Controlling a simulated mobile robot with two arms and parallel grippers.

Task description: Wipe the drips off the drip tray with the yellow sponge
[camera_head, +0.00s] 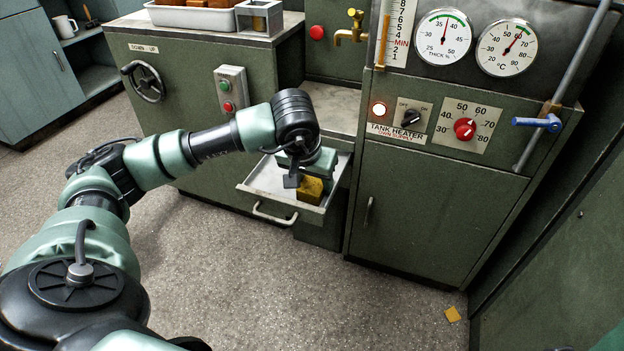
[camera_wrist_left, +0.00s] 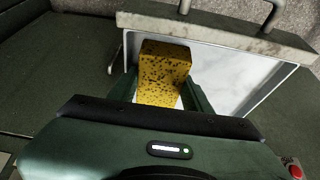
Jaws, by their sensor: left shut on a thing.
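The yellow sponge (camera_head: 311,189) is a speckled block, held upright in my left gripper (camera_head: 305,178) over the drip tray (camera_head: 262,187). The tray is a pulled-out, light metal drawer with a bar handle at its front. In the left wrist view the sponge (camera_wrist_left: 165,68) sits between the fingers, with the bare white tray floor (camera_wrist_left: 240,75) to its right. I cannot tell whether the sponge touches the tray floor. I cannot make out drips on the part that shows; the gripper and sponge hide some of it. My right gripper is not in view.
Green cabinets stand on both sides of the tray, one with a handwheel (camera_head: 143,82), the other with a heater panel (camera_head: 420,120). A blue-handled lever (camera_head: 538,122) juts out at right. A small yellow piece (camera_head: 452,314) lies on the floor. The floor before the tray is clear.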

